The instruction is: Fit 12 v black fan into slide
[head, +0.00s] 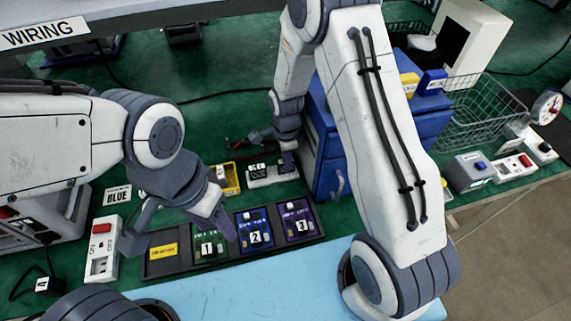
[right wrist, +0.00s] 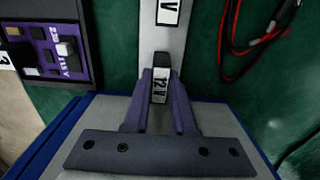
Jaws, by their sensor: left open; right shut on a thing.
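A black piece with a white "12 V" label (right wrist: 160,84) is between the purple fingers of my right gripper (right wrist: 163,88), which is shut on it. It sits at a white strip (right wrist: 164,45), and I cannot tell if it is clear of it. My left gripper (head: 180,238) is open and empty above the dark tray's left part. I cannot single out the slide.
The dark tray (head: 163,268) holds modules numbered 1 (head: 208,247), 2 (head: 254,231) and 3 (head: 298,221). A blue cabinet (head: 327,150) stands close right of my right gripper. Red and black leads (right wrist: 262,35) lie behind.

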